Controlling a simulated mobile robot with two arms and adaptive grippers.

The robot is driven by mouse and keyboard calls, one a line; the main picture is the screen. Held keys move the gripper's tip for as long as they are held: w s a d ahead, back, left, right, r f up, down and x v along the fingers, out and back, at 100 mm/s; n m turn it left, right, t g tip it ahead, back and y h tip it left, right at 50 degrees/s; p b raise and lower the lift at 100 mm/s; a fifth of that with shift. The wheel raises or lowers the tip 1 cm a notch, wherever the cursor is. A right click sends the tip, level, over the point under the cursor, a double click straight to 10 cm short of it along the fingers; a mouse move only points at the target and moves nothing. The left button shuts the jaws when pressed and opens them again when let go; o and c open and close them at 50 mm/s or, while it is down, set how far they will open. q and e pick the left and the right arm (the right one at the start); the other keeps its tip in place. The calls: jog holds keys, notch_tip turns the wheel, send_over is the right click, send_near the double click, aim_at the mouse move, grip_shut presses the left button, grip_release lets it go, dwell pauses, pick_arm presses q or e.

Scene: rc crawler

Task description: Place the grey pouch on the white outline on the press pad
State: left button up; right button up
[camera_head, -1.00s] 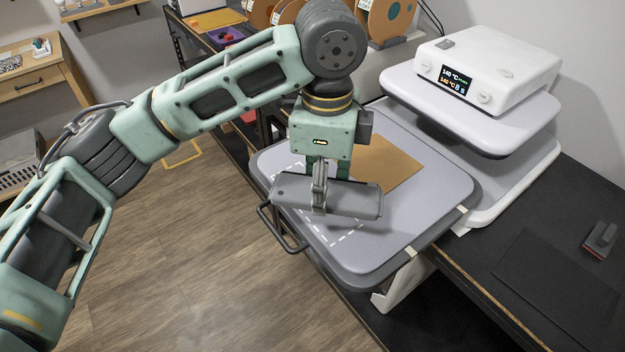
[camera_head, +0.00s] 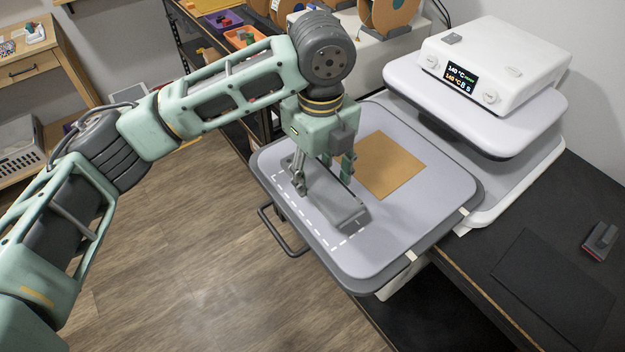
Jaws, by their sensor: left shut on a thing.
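The grey pouch (camera_head: 335,201) is a long dark-grey block shape, low over the press pad (camera_head: 425,225) and lined up roughly with the long side of the white dashed outline (camera_head: 303,212). I cannot tell whether it touches the pad. The outline shows along the pouch's left and front sides; its far part is hidden by the pouch and gripper. My left gripper (camera_head: 322,180) points down and is shut on the pouch, one finger on each side. My right gripper is not in view.
A brown sheet (camera_head: 389,165) lies on the pad behind the pouch. The white heat press (camera_head: 490,75) with its raised upper plate stands at the right rear. A pull handle (camera_head: 282,232) sticks out at the pad's left front. A black mat (camera_head: 553,290) and a dark red-based block (camera_head: 600,241) lie at right.

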aim_at(313, 188)
pick_arm(q)
jog(key=shift+w+a+f, duration=0.15)
jog(key=shift+a+f, duration=0.25)
jog(key=shift+a, duration=0.1)
notch_tip(313, 188, down, 4)
jog(key=shift+r+p, duration=0.1)
jog(key=shift+p, duration=0.75)
jog(key=shift+f, duration=0.2)
jog(key=o, duration=1.1)
jog(key=shift+r, duration=0.1)
notch_tip(313, 188, up, 11)
jog(key=b, duration=0.3)
jog(key=shift+d+r, duration=0.1)
jog(key=shift+r, duration=0.45)
